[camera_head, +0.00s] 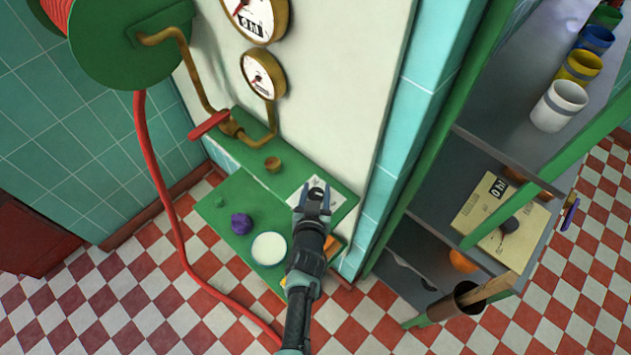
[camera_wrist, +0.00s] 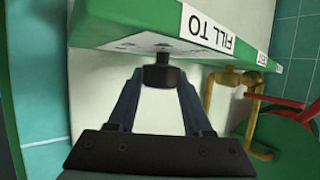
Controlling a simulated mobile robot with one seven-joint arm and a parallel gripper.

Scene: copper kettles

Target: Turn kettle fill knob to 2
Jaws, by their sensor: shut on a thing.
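The fill knob (camera_wrist: 163,77) is a small black cylinder on a white dial plate (camera_wrist: 140,44) set in a green panel. The panel edge carries a "FILL TO" label (camera_wrist: 207,30). In the wrist view my gripper (camera_wrist: 162,84) has its two fingers closed on either side of the knob. In the head view my gripper (camera_head: 315,193) is at the white dial plate (camera_head: 301,192) on the green ledge (camera_head: 250,152), and it hides the knob there. The dial's marks and the knob's setting cannot be read.
Brass gauges (camera_head: 262,75) and a red valve handle (camera_head: 209,125) are on the wall side. A purple ball (camera_head: 241,223) and a white-topped round container (camera_head: 269,249) sit on a lower green shelf. A red hose (camera_head: 160,190) hangs at left. A shelf rack (camera_head: 470,150) stands at right.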

